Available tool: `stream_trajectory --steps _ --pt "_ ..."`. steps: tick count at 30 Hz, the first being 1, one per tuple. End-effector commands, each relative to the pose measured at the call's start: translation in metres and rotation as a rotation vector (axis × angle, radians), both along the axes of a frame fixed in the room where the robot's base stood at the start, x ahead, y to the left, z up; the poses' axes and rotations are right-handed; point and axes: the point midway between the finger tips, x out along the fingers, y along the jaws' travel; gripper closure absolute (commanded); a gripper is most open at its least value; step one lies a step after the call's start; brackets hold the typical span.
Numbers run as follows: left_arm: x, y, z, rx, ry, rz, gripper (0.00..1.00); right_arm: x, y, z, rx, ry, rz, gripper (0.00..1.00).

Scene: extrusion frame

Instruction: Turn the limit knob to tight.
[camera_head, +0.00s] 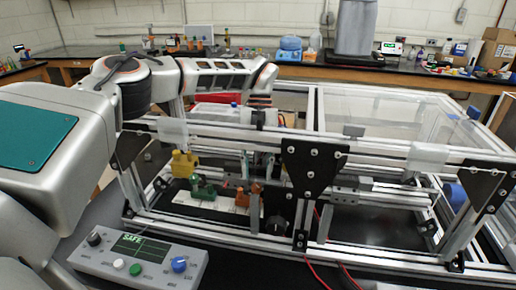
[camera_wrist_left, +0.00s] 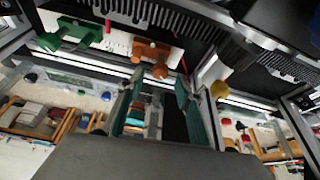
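The control box (camera_head: 140,262) stands at the front left in the head view. It has a black knob (camera_head: 94,239), a white button (camera_head: 118,264), a green button (camera_head: 135,269) and a blue knob (camera_head: 179,264). Its green screen (camera_head: 139,247) reads SAFE. Another black knob (camera_head: 276,225) sits low on the frame. I cannot read which is the limit knob. My left gripper (camera_head: 259,166) points down inside the frame, away from the box. In the left wrist view its teal fingers (camera_wrist_left: 159,108) are apart with nothing between them. My right gripper is out of view.
The aluminium extrusion frame (camera_head: 375,152) surrounds my left gripper. A yellow part (camera_head: 185,163), a green part (camera_head: 203,190) and an orange part (camera_head: 246,194) sit inside it at left. Red wires (camera_head: 318,275) run below. Benches with lab goods line the back.

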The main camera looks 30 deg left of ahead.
Motion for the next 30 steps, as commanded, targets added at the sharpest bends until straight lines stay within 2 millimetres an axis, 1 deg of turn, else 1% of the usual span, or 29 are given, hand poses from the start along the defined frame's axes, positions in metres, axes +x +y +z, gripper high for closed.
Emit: stream_trajectory --steps 1,6,10,12,18,30 --pt "0.005 0.001 0.011 0.003 -0.004 0.001 0.65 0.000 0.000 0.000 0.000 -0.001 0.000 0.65" --pt "0.018 0.005 0.046 0.003 -0.004 0.003 0.65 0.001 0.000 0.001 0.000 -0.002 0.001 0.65" --pt "0.026 0.008 0.066 0.002 -0.004 0.002 0.65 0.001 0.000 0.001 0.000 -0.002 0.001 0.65" --pt "0.028 0.010 0.072 0.003 0.000 0.001 0.65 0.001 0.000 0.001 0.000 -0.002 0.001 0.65" --pt "0.033 0.012 0.083 0.002 0.001 -0.001 0.65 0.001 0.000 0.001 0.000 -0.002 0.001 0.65" --pt "0.033 0.012 0.085 0.000 -0.001 -0.002 0.65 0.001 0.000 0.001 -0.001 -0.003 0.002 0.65"
